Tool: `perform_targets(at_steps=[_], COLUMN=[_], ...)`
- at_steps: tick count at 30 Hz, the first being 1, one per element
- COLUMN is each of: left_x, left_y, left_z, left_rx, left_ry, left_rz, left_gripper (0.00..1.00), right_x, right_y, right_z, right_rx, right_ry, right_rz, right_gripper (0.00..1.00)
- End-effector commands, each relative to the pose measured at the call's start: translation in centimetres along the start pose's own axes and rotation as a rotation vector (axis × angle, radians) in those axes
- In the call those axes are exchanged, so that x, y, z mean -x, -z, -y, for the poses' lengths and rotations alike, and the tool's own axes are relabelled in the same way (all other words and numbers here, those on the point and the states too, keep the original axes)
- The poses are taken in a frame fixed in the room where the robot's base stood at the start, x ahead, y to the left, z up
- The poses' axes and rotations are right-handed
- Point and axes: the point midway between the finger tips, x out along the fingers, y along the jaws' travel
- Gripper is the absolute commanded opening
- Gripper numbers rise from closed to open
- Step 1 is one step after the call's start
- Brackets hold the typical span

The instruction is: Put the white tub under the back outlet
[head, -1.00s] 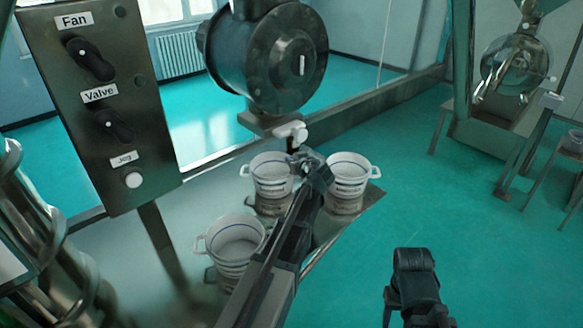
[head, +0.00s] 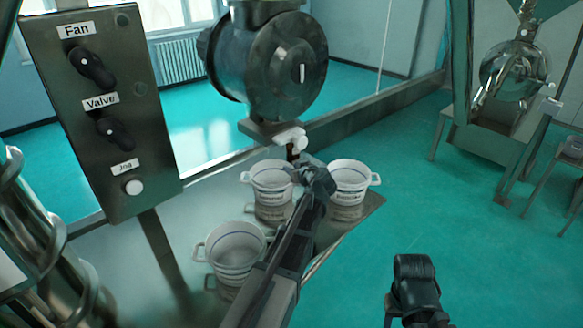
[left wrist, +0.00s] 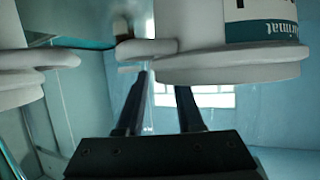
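Three white tubs with blue bands and side handles stand on the metal table: one at the back left (head: 270,182), one at the back right (head: 347,178) and one nearer the front (head: 234,248). My left gripper (head: 315,178) is between the two back tubs. In the left wrist view its fingers (left wrist: 160,95) are apart, close to a tub (left wrist: 235,45) and its handle. I cannot tell whether the handle is between them. My right gripper (head: 415,280) is low at right; its fingers are unclear.
A control panel (head: 100,110) with Fan and Valve knobs and a Jog button stands at the left. The dark drum (head: 270,65) overhangs the back of the table (head: 190,215). Another machine (head: 500,95) stands at the far right, with open floor before it.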

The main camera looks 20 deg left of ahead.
Motion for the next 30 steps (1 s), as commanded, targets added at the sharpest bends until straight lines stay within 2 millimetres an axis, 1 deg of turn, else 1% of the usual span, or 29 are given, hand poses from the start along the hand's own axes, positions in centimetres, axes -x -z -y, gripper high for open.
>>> perform_targets(at_steps=[1,6,12,15,20,30], left_x=[1.4,5.1,8.6,9.7,10.7,11.0], left_y=[0.2,0.3,0.2,0.2,0.1,-0.2], left_z=[0.1,0.2,0.1,0.1,0.1,0.1], left_rx=[-0.001,-0.002,-0.002,-0.001,-0.001,-0.007], left_ry=[-0.003,-0.003,-0.002,-0.001,-0.001,0.001], left_rz=[0.000,-0.001,-0.001,-0.001,-0.001,0.008], left_gripper=[0.36,0.36,0.36,0.36,0.36,0.36], right_x=[0.8,2.2,3.5,3.9,4.2,4.2], right_y=[-0.1,-0.1,-0.2,-0.2,-0.2,-0.2], right_z=[-0.1,-0.2,-0.3,-0.4,-0.4,-0.4], right_rx=[0.000,0.000,0.000,0.000,0.000,0.000], right_ry=[0.000,0.000,0.000,0.000,0.000,0.000], right_rz=[0.000,0.000,0.000,0.000,0.000,0.000], right_gripper=[0.50,0.50,0.50,0.50,0.50,0.50])
